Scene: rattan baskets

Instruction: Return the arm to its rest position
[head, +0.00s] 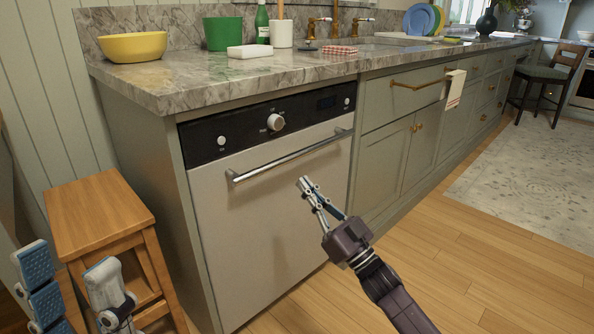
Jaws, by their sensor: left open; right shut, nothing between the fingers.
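My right gripper (304,184) comes in from the lower right and points up and left. Its fingers are shut with nothing between them. In the picture it overlaps the front of the closed dishwasher (262,215), below the handle. My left gripper (72,284) shows at the bottom left corner, with its two blue-padded fingers spread apart and empty. It is in front of the wooden step stool. Most of the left arm is out of view.
The wooden step stool (100,212) stands left of the dishwasher. The marble counter (190,88) holds a yellow bowl (133,47), a green container (222,34) and a white block (250,51). Wooden floor (480,250) is clear at right. A bar stool (543,73) stands far right.

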